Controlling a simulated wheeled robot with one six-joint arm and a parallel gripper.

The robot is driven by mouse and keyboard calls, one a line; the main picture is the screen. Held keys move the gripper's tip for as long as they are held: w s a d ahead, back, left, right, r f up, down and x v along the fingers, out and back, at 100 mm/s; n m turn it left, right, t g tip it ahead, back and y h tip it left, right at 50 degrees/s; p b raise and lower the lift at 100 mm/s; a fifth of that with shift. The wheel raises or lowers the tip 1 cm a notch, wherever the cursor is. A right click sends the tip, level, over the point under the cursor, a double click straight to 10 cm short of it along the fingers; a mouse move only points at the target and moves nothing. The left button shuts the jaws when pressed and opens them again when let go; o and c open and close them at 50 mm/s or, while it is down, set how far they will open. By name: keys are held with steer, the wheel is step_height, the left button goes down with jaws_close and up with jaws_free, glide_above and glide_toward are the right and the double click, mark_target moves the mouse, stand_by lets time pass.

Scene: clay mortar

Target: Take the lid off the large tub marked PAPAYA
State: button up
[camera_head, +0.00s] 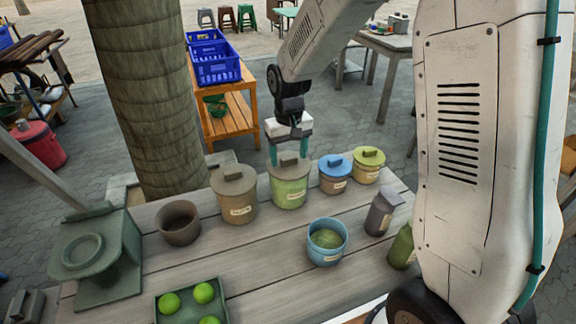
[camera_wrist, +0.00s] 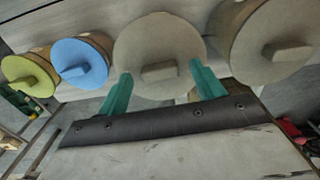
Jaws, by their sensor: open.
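A green tub (camera_head: 290,192) with a grey lid (camera_head: 276,170) stands in the row at the table's back edge. A large brown tub (camera_head: 233,211) with a brown lid (camera_head: 222,184) stands left of it. Both carry labels too small to read surely, so I cannot tell which says PAPAYA. My gripper (camera_head: 289,152) is open and empty, over the green tub's lid. In the wrist view, its teal fingers stand apart on either side of that lid's block handle (camera_wrist: 159,71); I cannot tell whether they touch the lid.
A blue-lidded tub (camera_head: 333,184) and a yellow-green-lidded tub (camera_head: 367,174) stand close on the right. A tree trunk (camera_head: 145,90) rises behind.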

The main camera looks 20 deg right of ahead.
steer(key=c, duration=1.1)
steer(key=shift+o, duration=0.2)
